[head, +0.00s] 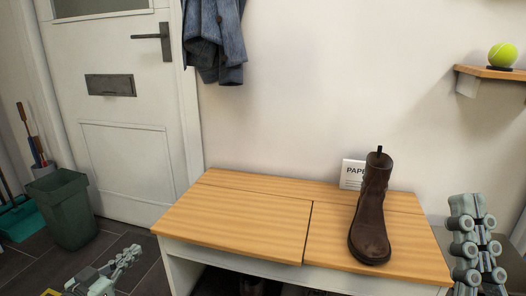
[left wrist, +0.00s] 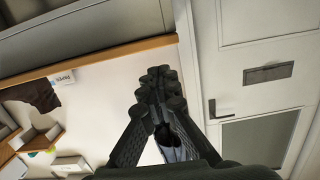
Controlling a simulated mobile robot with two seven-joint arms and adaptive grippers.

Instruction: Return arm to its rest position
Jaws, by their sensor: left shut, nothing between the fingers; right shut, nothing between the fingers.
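My left gripper (head: 130,252) is low at the left in the head view, over the dark floor in front of the door and left of the bench. In the left wrist view its fingers (left wrist: 160,82) are together with nothing between them. My right gripper (head: 468,204) is at the right edge of the head view, pointing up beside the bench's right end. It is shut and empty.
A wooden-topped bench (head: 235,218) holds a brown boot (head: 371,215) and a paper sign (head: 352,172). A green bin (head: 64,210) stands near the door (head: 135,130). A shelf (head: 490,73) with a tennis ball (head: 502,55) is upper right. A denim jacket (head: 215,40) hangs on the wall.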

